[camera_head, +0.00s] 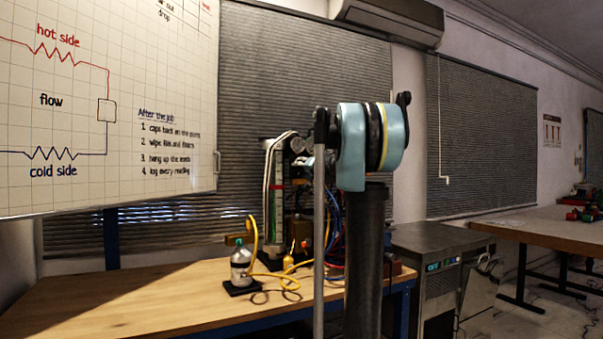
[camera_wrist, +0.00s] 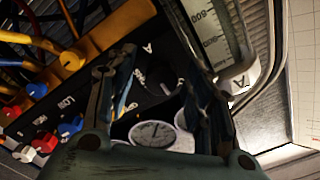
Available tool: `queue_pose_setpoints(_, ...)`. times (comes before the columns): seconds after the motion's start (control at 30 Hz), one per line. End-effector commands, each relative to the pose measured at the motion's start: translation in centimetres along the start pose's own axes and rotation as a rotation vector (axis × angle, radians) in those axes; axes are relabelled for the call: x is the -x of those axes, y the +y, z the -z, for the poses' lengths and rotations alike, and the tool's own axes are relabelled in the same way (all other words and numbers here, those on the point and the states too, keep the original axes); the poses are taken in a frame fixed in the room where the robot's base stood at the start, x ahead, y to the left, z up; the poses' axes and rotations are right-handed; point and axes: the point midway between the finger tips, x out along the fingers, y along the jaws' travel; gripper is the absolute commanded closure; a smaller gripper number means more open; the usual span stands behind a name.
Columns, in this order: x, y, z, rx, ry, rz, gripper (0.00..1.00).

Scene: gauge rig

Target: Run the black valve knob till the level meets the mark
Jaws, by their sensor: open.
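The gauge rig stands on the wooden bench in the head view, partly behind my arm. Its upright sight tube (camera_head: 279,192) has a pale scale and a small red mark; I cannot make out the level. In the wrist view, my gripper (camera_wrist: 163,68) is open over the dark panel. A black knob (camera_wrist: 166,83) shows between its fingers, below a white letter A. It is dark there, and I cannot tell whether the fingers touch the knob. Part of the tube's scale (camera_wrist: 207,28) shows at the top. My gripper is hidden in the head view.
A round dial (camera_wrist: 154,133) sits close under the fingers. Yellow, red and blue fittings (camera_wrist: 70,60) and hoses crowd the panel's left. A bottle (camera_head: 241,264) with a yellow hose stands on the bench (camera_head: 130,300), whose left part is clear.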

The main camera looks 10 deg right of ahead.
Motion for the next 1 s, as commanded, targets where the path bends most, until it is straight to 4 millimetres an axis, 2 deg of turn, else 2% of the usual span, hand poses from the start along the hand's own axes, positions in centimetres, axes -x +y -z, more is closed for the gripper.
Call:
queue_pose_setpoints(0.4,-0.61,-0.01,-0.02,0.0,0.0,0.0,0.52)
queue_pose_setpoints(0.6,-0.59,0.01,-0.01,0.0,0.0,0.0,0.97)
queue_pose_setpoints(1.0,-0.56,0.11,-0.01,-0.038,0.0,-0.001,0.97)
